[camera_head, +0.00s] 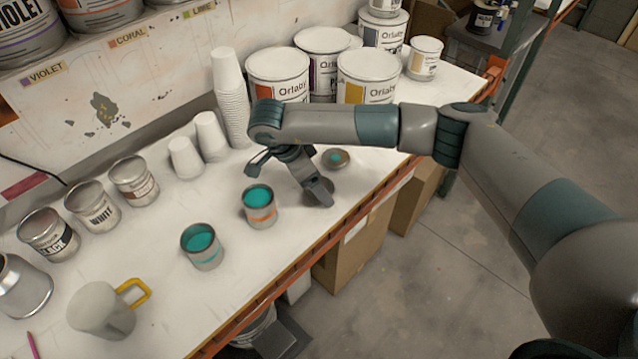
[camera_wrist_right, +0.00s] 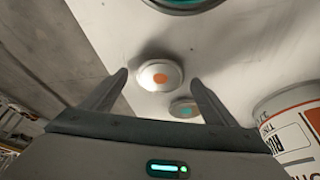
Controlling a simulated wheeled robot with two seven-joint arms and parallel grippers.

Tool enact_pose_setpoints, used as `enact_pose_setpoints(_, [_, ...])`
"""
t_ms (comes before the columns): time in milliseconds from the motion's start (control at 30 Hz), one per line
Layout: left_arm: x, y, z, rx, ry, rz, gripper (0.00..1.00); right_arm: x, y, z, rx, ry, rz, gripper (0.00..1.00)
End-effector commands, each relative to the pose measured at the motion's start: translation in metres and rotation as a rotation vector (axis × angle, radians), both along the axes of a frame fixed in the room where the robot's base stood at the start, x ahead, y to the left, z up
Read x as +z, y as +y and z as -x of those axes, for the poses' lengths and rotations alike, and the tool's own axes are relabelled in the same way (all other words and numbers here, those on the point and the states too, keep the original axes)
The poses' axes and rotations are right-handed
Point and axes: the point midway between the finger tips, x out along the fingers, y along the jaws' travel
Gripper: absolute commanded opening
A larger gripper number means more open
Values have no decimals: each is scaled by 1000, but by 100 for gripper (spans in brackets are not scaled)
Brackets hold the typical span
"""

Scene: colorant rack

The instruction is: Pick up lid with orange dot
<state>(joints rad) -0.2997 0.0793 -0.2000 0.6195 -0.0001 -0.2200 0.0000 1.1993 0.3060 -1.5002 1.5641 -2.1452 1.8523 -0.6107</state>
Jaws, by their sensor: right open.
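The lid with the orange dot (camera_wrist_right: 161,76) lies on the white table, between and beyond my right gripper's fingertips in the right wrist view. In the head view this lid (camera_head: 329,185) is mostly hidden behind a finger. My right gripper (camera_wrist_right: 159,80) is open and empty, reaching down over the table near the lid; it also shows in the head view (camera_head: 292,178). Whether a finger touches the lid cannot be told. A second lid with a teal dot (camera_head: 336,158) lies just behind it. My left gripper is not in view.
Stacked cups (camera_head: 230,100) and large Orlaby cans (camera_head: 368,78) stand behind. The table's orange front edge (camera_head: 330,240) is close. A mug (camera_head: 100,309) stands front left.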

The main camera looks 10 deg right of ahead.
Motion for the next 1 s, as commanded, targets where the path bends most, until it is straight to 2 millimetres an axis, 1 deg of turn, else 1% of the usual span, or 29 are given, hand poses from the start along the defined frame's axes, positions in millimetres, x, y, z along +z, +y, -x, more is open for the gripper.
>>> enact_pose_setpoints(33, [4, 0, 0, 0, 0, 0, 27, -2, -1, 0, 0, 1, -1, 81])
enact_pose_setpoints(167, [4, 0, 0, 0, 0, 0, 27, -7, -3, -1, 0, -1, 0, 81])
enact_pose_setpoints(567, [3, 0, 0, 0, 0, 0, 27, -6, -2, -1, 0, -1, 0, 81])
enact_pose_setpoints(667, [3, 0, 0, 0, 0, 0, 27, -6, -2, -1, 0, -1, 0, 60])
enact_pose_setpoints(700, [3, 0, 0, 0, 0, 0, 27, -6, -2, -1, 0, -1, -1, 50])
enact_pose_setpoints(733, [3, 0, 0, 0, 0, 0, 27, -6, -2, -1, 0, -1, -1, 43])
enact_pose_setpoints(767, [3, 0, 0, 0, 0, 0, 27, -6, -2, -1, 0, -1, -1, 40])
enact_pose_setpoints(1000, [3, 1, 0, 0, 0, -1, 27, -6, -2, -1, 0, -1, -1, 40])
